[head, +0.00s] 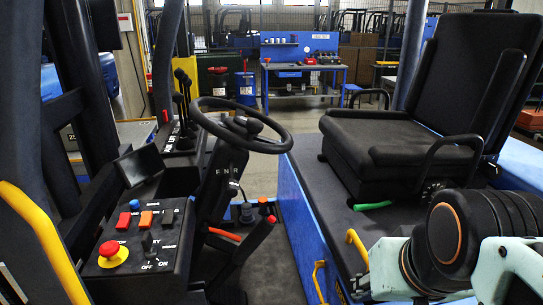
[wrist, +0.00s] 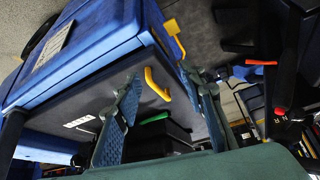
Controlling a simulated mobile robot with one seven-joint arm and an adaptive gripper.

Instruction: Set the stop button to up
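The stop button (head: 109,248) is a red mushroom head on a round yellow base. It sits at the front left of the black control panel (head: 128,272) in the head view. I cannot tell whether its head is up or pressed down. The stop button is not in the wrist view. My gripper (wrist: 164,84) shows in the wrist view with its two blue padded fingers apart and nothing between them. In the head view only my arm shows at the lower right, well away from the panel.
A steering wheel (head: 241,124), a red-knobbed lever (head: 258,238) and a seat (head: 400,150) lie around. A yellow handle (wrist: 157,84) shows beyond the fingers. A dark post stands left of the panel.

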